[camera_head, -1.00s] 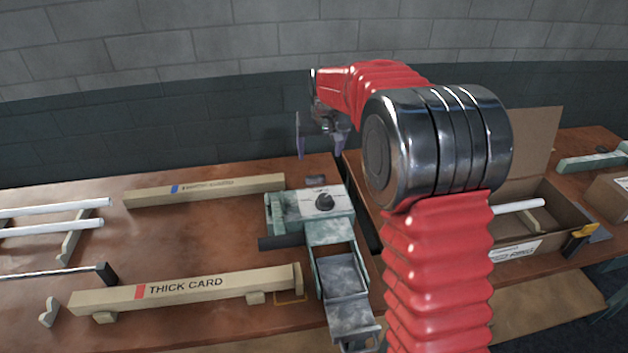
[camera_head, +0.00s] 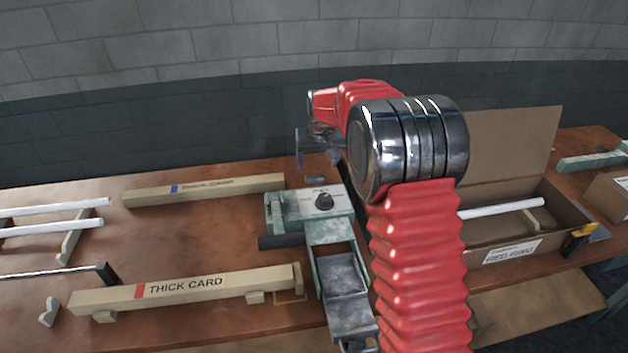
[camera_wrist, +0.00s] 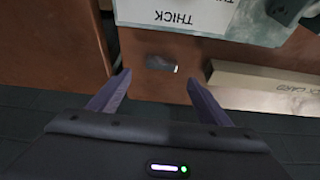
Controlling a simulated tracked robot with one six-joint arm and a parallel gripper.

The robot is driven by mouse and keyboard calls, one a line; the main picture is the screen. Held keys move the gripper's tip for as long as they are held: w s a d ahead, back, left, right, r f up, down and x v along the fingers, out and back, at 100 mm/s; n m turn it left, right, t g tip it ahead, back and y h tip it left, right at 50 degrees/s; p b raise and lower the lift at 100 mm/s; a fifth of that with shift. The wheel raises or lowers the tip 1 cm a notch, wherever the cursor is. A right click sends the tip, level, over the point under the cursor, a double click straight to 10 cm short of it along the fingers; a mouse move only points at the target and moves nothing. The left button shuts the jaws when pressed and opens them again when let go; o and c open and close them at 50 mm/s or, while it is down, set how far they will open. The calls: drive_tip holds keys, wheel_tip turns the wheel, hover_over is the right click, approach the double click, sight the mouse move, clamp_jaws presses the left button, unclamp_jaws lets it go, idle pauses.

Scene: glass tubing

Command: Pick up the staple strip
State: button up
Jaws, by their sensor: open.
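The staple strip (camera_head: 315,180) is a small, dark grey piece lying on the brown table behind the green machine. It also shows in the wrist view (camera_wrist: 161,63), as a short grey bar with a bright right end. My gripper (camera_head: 317,158) is open and empty, above and behind the strip in the head view. In the wrist view the two purple fingers (camera_wrist: 158,78) point toward the strip, which lies just beyond the fingertips and between their lines. The gap between fingers and table is hard to judge.
An open cardboard box (camera_head: 500,225) holds a white tube at right.

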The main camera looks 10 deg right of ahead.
sight(315, 177)
drive_tip(key=shift+x, duration=1.1)
drive_tip(key=shift+f, duration=0.1)
drive_tip(key=shift+x, duration=2.45)
drive_tip(key=shift+s+a, duration=0.15)
drive_tip(key=shift+c, duration=0.4)
drive_tip(key=c, duration=1.1)
